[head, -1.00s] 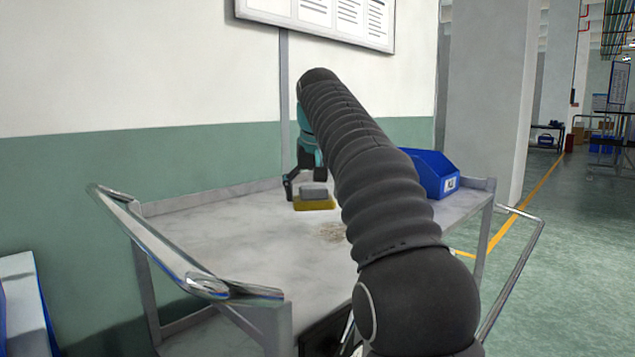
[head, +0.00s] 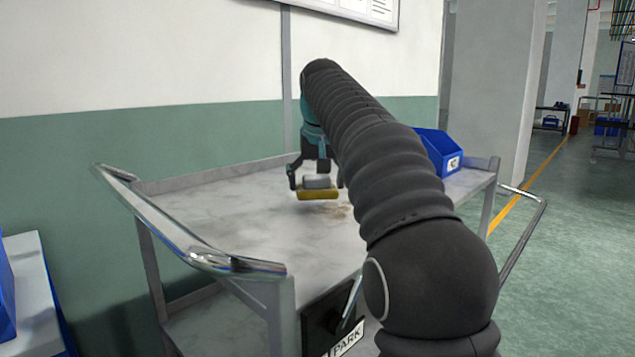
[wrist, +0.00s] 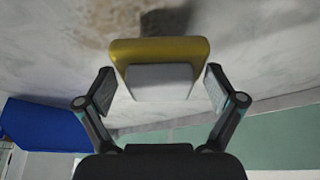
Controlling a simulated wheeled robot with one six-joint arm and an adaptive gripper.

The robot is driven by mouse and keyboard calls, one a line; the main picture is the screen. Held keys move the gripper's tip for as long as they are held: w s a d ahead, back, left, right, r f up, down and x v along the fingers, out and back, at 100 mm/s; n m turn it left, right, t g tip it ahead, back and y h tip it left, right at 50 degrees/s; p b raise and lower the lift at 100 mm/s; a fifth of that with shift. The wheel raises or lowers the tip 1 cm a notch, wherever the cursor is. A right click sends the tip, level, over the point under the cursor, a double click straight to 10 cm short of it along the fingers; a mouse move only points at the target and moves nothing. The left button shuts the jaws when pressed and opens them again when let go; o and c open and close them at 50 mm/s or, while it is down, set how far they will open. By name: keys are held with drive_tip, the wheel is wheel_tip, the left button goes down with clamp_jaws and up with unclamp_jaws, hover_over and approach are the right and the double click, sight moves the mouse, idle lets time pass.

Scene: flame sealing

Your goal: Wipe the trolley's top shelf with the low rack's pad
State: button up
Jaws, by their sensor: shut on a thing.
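The pad (head: 318,192) is a yellow sponge with a grey block on its back. My gripper (head: 316,180) is shut on the grey block, with a finger on each side of it in the wrist view (wrist: 160,88). The yellow face points down at the trolley's top shelf (head: 225,215); a shadow beneath suggests a small gap, but contact is hard to judge. A brownish dirt patch (head: 338,211) lies on the grey shelf just in front of the pad, partly hidden by my arm. The dirt also shows in the wrist view (wrist: 168,22).
A blue bin (head: 438,153) stands at the shelf's right back, partly behind my arm. The trolley's chrome handle (head: 190,250) rises at the left front. A wall stands behind the trolley. The shelf's left half is clear.

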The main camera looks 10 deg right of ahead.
drive_tip(key=shift+f+b, duration=0.7)
drive_tip(key=shift+f, duration=0.3)
drive_tip(key=shift+s, duration=0.1)
idle(0.3)
